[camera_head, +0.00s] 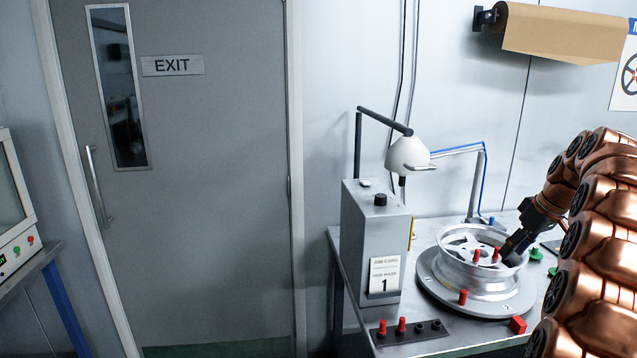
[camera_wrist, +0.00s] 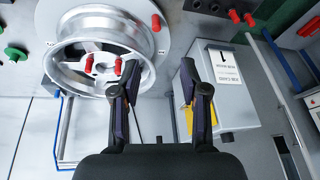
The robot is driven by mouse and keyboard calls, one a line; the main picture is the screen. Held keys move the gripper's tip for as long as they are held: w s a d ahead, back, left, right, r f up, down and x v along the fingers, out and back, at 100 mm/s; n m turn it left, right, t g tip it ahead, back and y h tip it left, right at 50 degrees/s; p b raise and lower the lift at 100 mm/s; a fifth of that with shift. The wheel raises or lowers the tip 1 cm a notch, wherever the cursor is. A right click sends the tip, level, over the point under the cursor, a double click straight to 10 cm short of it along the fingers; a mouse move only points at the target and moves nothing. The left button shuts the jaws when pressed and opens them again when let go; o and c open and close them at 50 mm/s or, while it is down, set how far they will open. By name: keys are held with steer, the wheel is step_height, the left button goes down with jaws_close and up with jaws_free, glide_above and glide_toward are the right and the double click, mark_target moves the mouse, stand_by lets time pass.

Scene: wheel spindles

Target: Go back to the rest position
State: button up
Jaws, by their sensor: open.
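My gripper (camera_wrist: 160,85) is open, with its two fingers apart and nothing seen between them. In the head view my gripper (camera_head: 514,252) reaches in from the right, at the right rim of a silver wheel (camera_head: 470,277). The wheel lies on a round grey plate (camera_head: 440,288) on the workbench. Red pegs (camera_head: 476,255) stand up in the wheel's middle. In the wrist view the wheel (camera_wrist: 90,25) is at upper left, and the left finger overlaps its edge in the picture. I cannot tell whether they touch. My copper-coloured arm (camera_head: 600,240) fills the right side.
A grey box (camera_head: 372,240) with a card marked 1 stands left of the wheel, a lamp (camera_head: 407,155) behind it. A black strip (camera_head: 410,332) holds red pegs at the front. A red block (camera_head: 518,324) and green knobs (camera_head: 535,254) lie near the plate. A door (camera_head: 215,200) stands left.

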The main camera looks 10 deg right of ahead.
steer(key=s+a+f+g, duration=0.1)
steer(key=s+a, duration=0.2)
steer(key=a, duration=0.6)
steer(key=s+a+g, duration=0.1)
steer(key=s+a, duration=0.3)
steer(key=a, duration=0.6)
steer(key=s+a+f+g, duration=0.1)
steer(key=s+a, duration=0.2)
steer(key=a, duration=0.6)
steer(key=s+a+f+g, duration=0.1)
steer(key=s+a+f, duration=0.2)
steer(key=s, duration=0.5)
steer(key=s+a+f+m+h, duration=0.1)
steer(key=s+a+f, duration=0.2)
steer(key=s, duration=0.5)
steer(key=s+a+f+m+g, duration=0.1)
steer(key=s+a+f, duration=0.2)
steer(key=s, duration=0.5)
steer(key=shift+s+a+f+g+h, duration=0.15)
steer(key=shift+s+a+g+h, duration=0.15)
steer(key=shift+a, duration=0.3)
steer(key=shift+s+f, duration=0.2)
steer(key=shift+s, duration=0.2)
steer(key=shift+d+m, duration=0.1)
steer(key=shift+m, duration=0.2)
